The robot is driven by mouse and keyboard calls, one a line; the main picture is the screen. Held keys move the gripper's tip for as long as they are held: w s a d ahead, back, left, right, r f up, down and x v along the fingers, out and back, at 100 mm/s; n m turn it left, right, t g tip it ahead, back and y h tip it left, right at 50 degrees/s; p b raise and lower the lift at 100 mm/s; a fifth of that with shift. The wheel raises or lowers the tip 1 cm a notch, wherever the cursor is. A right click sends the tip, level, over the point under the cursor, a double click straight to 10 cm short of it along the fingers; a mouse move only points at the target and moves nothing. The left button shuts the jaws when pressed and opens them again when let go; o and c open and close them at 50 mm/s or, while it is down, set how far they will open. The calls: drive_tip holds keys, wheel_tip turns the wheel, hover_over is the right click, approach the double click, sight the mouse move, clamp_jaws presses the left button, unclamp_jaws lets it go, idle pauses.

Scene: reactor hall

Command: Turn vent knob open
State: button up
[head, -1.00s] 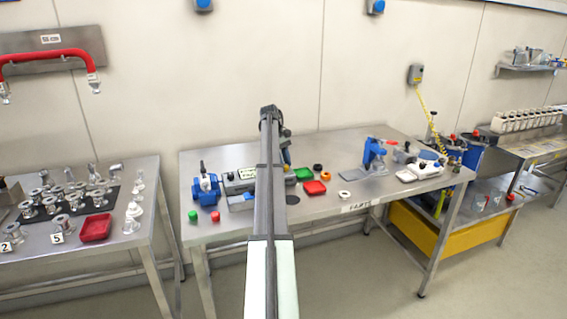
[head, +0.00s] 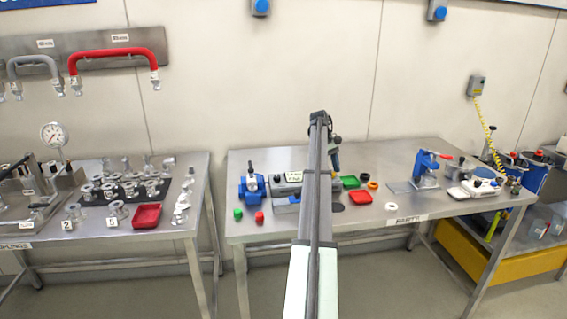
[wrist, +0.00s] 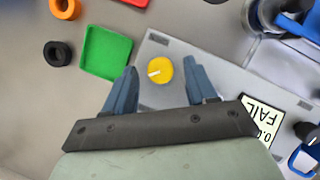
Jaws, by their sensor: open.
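In the wrist view, a round yellow knob (wrist: 160,69) with a white pointer mark sits on a grey panel (wrist: 215,80). The pointer lies toward the left of the knob in that view. My gripper (wrist: 160,82) is open, with one blue finger on each side of the knob and gaps between. Whether the fingers reach down to the knob's height I cannot tell. In the head view my arm hides the knob, and the grey unit (head: 285,188) shows beside my arm on the middle table. My gripper's fingers are mostly hidden there.
Beside the panel lie a green tray (wrist: 105,52), a black ring (wrist: 58,53) and an orange ring (wrist: 65,8). In the head view, a blue device (head: 251,186) and a red tray (head: 360,198) stand near.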

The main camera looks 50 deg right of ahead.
drive_tip(key=n, duration=0.1)
drive_tip(key=n+h, duration=0.1)
drive_tip(key=n, duration=0.2)
drive_tip(key=shift+a+h, duration=0.3)
drive_tip(key=n+h, duration=0.1)
drive_tip(key=n, duration=0.4)
drive_tip(key=shift+a+r+h, duration=0.1)
drive_tip(key=shift+a+h, duration=0.05)
drive_tip(key=shift+h, duration=0.25)
drive_tip(key=v, duration=1.4)
drive_tip(key=w+a+f+n, duration=0.2)
drive_tip(key=w+a, duration=0.4)
drive_tip(key=a, duration=0.4)
drive_tip(key=w+a+f+n+t, duration=0.1)
drive_tip(key=w+a+f+n, duration=0.1)
drive_tip(key=w+a, duration=0.4)
drive_tip(key=a+n, duration=0.1)
drive_tip(key=a, duration=0.3)
drive_tip(key=shift+a+f, duration=0.25)
drive_tip(key=shift+a, duration=0.15)
drive_tip(key=shift+d, duration=0.1)
